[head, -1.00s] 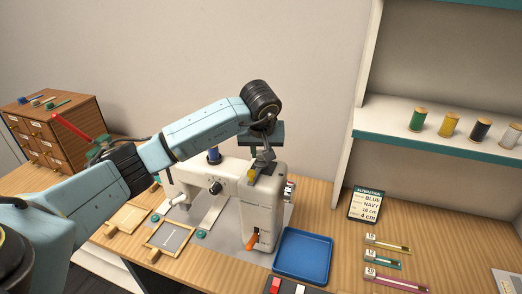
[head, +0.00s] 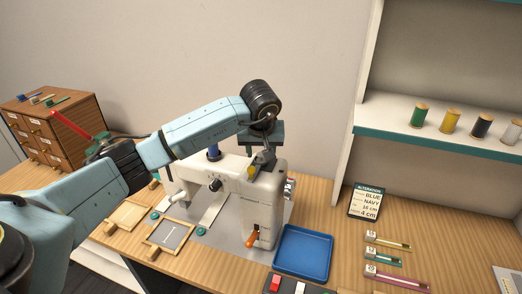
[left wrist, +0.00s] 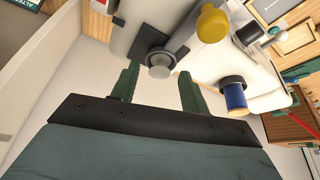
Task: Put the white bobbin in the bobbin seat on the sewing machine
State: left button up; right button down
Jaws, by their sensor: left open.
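The white sewing machine (head: 262,205) stands on the table below my left gripper (head: 264,150). In the left wrist view the left gripper (left wrist: 159,78) is open, with its two green fingers apart. A pale grey-white round piece, which looks like the white bobbin (left wrist: 160,64), shows between and just beyond the fingertips. It is at a dark square part that looks like the bobbin seat (left wrist: 146,38), on the machine's top; whether it is fully seated I cannot tell. In the head view the gripper hides most of this spot. My right gripper is not in view.
A yellow knob (left wrist: 212,26) and a blue thread spool (left wrist: 235,96) stand close to the fingers. A blue tray (head: 303,252) lies right of the machine. Wooden frames (head: 168,238) lie left. A shelf with several spools (head: 450,124) is at right.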

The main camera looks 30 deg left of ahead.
pick_arm(q)
jog(key=v, duration=1.3)
jog(key=shift+w, duration=0.15)
jog(key=shift+a, duration=0.15)
jog(key=shift+c, duration=0.2)
